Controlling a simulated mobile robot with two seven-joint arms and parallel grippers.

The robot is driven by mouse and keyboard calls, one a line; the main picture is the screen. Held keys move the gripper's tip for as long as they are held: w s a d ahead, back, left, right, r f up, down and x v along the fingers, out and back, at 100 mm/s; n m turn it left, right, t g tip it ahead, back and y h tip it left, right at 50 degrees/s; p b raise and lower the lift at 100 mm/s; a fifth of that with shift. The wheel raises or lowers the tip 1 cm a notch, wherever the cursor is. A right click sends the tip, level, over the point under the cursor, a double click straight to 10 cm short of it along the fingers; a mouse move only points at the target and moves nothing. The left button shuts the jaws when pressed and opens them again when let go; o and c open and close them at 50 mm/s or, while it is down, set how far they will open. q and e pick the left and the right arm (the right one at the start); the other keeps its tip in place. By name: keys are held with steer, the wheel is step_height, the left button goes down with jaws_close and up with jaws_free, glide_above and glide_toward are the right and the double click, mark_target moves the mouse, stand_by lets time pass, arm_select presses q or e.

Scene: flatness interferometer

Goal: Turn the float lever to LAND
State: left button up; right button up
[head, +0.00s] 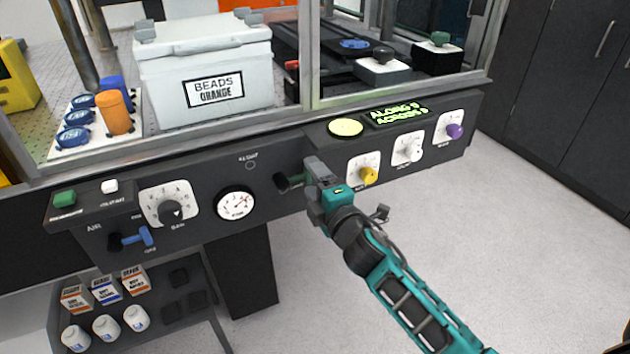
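A dark green lever handle (286,183) sticks out from the dark front panel, right of the round gauge. It looks like the float lever, but the small lettering around it is too small or covered to read, so I cannot make out LAND. My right gripper (309,179) is at the lever's right side, its fingertips close to the panel. It hides part of the lever and its label. I cannot tell whether the fingers touch the lever or how far apart they are. My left gripper is not in view.
Bare floor (530,240) lies at the right.

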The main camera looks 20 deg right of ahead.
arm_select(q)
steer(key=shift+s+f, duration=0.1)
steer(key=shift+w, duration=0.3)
arm_select(e)
steer(key=s, duration=1.3)
steer(key=shift+d, duration=0.2)
arm_select(q)
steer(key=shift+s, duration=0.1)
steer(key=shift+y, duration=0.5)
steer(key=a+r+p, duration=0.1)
steer(key=p, duration=0.1)
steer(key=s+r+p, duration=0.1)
steer(key=p, duration=0.2)
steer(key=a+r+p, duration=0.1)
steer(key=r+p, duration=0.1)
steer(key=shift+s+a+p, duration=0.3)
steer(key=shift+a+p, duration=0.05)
steer(key=shift+p, duration=0.05)
arm_select(e)
steer(key=s+a+f+m+g, duration=0.2)
steer(key=s+f+m+g, duration=0.1)
steer(key=s+f+m, duration=0.2)
steer(key=s+a+f+m+g+y, duration=0.1)
steer(key=s+f+m+g, duration=0.3)
steer(key=m, duration=0.6)
steer(key=shift+s+a+f+m+y, duration=0.3)
steer(key=shift+s+a+f, duration=0.35)
steer(key=shift+a+f, duration=0.25)
